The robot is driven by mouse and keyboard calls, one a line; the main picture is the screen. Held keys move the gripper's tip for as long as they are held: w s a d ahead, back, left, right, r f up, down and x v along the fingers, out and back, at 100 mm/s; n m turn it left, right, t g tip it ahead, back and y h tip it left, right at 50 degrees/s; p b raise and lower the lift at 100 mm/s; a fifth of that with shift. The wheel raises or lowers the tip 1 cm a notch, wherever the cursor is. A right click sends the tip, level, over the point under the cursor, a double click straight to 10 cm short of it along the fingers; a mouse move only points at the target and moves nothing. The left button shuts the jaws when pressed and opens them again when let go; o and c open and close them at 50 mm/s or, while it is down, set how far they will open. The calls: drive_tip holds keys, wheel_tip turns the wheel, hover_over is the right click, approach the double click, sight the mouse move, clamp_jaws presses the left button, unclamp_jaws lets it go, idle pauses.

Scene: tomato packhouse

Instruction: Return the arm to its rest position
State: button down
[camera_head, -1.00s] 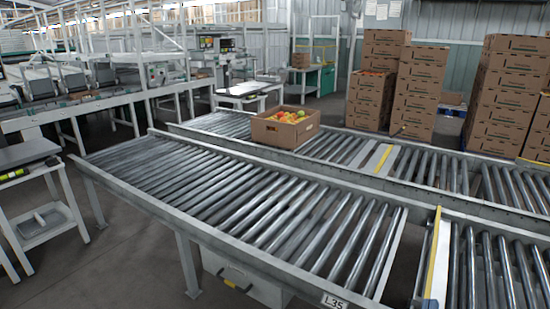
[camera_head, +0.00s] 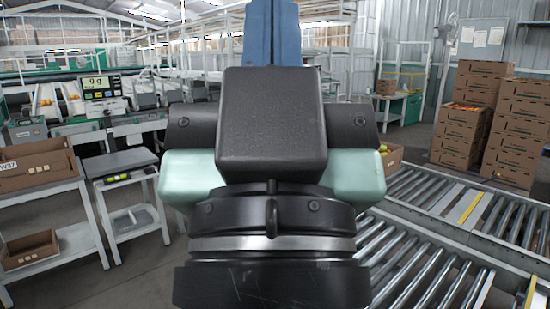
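My arm fills the middle of the head view, close to the camera, with a black block, pale green side covers and a dark ringed joint below. A blue link rises behind it to the top edge. My gripper cannot be made out in this view, so its fingers and anything in them are hidden or out of frame.
A roller conveyor (camera_head: 415,262) runs at the lower right. A cardboard box of tomatoes (camera_head: 393,157) is partly hidden behind my arm. Stacked cartons (camera_head: 459,137) stand at the right. A white stand (camera_head: 128,192) and a weighing display (camera_head: 97,83) are at the left.

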wheel_tip(320, 180, up, 22)
drive_tip(key=p, duration=1.9)
drive_tip(key=shift+p, duration=0.3)
drive_tip(key=shift+d, duration=0.2)
